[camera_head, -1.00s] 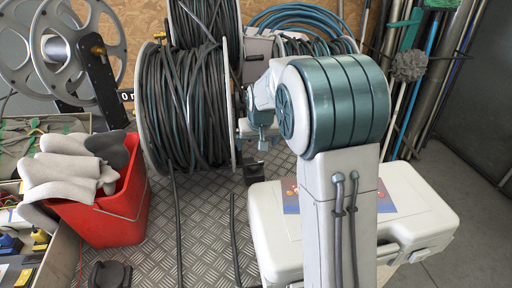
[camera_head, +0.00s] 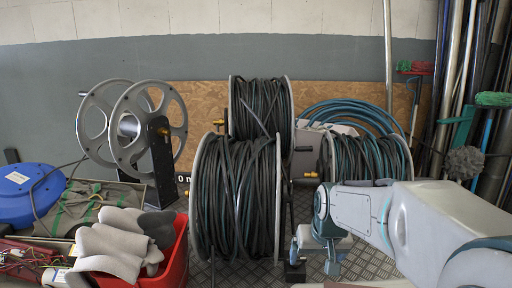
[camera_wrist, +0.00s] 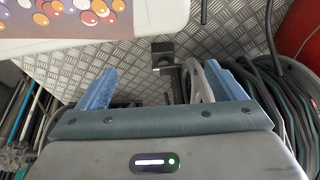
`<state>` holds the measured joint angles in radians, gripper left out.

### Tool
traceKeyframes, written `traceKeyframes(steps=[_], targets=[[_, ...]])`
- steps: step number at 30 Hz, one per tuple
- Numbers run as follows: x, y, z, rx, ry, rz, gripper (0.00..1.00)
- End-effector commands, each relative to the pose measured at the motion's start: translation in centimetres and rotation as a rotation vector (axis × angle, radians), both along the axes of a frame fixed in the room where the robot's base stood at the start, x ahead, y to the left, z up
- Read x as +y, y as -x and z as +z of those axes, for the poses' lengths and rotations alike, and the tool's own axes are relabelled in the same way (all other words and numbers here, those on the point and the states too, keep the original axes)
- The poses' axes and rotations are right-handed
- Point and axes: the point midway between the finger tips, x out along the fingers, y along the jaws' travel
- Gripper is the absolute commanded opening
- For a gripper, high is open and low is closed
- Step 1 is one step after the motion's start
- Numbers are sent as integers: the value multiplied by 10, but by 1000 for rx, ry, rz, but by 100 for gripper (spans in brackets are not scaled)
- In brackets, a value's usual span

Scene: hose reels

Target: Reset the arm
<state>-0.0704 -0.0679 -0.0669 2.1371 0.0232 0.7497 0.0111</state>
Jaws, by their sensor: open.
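My gripper (camera_wrist: 160,78) is open in the wrist view, its two blue fingers wide apart with nothing between them. It points down toward the metal tread-plate surface (camera_wrist: 118,60). In the head view my gripper (camera_head: 315,256) hangs at the lower centre, in front of the hose reels. My arm reaches in from the lower right, bent at a joint above the gripper. A large hose reel (camera_head: 236,200) stands just left of the gripper. A reel with teal hose (camera_head: 370,160) stands behind the arm.
A red bucket (camera_head: 176,262) with grey gloves (camera_head: 112,245) stands at the lower left. An empty grey reel (camera_head: 125,125) and a blue round case (camera_head: 28,192) are beyond it. Poles and brooms (camera_head: 465,110) lean at the right.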

Motion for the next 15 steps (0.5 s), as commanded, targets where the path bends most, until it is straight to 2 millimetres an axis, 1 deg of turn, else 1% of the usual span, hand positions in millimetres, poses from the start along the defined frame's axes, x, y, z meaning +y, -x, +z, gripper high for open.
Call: traceKeyframes(steps=[1, 3, 9, 12, 15], targets=[[-1, 19, 10, 4, 0, -1, 89], [-1, 42, 16, 13, -1, -1, 89], [-3, 107, 24, 43, 9, 2, 89], [-3, 133, 25, 55, 15, 2, 89], [-4, 152, 23, 64, 21, 2, 89]])
